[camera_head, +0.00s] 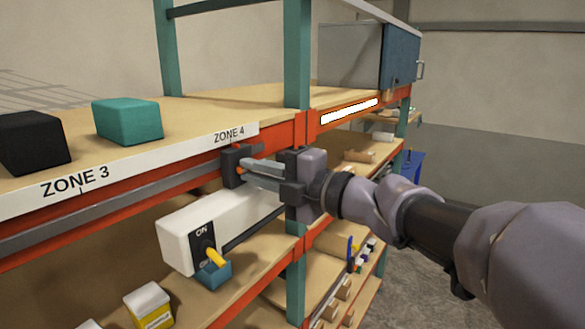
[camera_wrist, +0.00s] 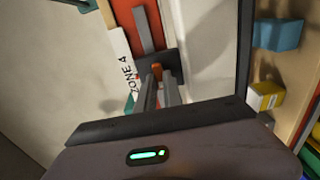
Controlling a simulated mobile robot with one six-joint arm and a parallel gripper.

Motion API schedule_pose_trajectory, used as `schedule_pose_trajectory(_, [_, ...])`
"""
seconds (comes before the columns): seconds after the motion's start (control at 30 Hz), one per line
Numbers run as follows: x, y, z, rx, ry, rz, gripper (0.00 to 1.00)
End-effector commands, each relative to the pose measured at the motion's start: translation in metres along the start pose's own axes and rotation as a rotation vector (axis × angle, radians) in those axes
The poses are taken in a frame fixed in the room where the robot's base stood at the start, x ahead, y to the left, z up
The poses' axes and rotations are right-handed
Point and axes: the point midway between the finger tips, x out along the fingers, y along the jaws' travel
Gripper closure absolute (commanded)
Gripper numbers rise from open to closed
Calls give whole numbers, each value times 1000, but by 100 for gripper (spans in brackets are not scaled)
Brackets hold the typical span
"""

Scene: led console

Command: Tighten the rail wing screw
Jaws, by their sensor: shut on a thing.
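The rail wing screw is a small orange piece (camera_head: 257,148) at a black clamp block (camera_head: 231,166) on the grey rail (camera_head: 130,202) under the ZONE 4 label. It also shows in the wrist view (camera_wrist: 157,68), between my fingertips. My gripper (camera_head: 244,166) reaches in from the right, with its fingers shut on the wing screw at the block's face. In the wrist view the two grey fingers (camera_wrist: 159,78) are close together, one on each side of the orange piece. The fingers hide part of the screw, and its turn angle is hard to tell.
A white box (camera_head: 178,243) with an ON/OFF panel and a yellow lever (camera_head: 216,257) sits just below my gripper. A teal shelf post (camera_head: 298,60) stands close behind it. Teal (camera_head: 127,120) and black (camera_head: 32,142) blocks lie on the upper shelf.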

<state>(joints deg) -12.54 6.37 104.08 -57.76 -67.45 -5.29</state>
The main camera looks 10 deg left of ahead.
Motion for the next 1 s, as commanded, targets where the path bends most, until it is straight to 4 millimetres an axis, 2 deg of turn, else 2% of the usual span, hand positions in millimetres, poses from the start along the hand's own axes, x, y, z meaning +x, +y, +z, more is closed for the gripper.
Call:
schedule_pose_trajectory(0.37, [0, -1, 0, 4, 0, -2, 100])
schedule_pose_trajectory(0.4, [0, -1, 0, 4, 0, -2, 81])
schedule_pose_trajectory(0.47, [0, -1, 0, 4, 0, -1, 69])
schedule_pose_trajectory(0.5, [0, -1, 0, 3, 0, -1, 66])
schedule_pose_trajectory(0.83, [-3, 0, 0, 2, -1, 0, 66])
schedule_pose_trajectory(1.0, [-32, -2, 1, 1, -4, 1, 66])
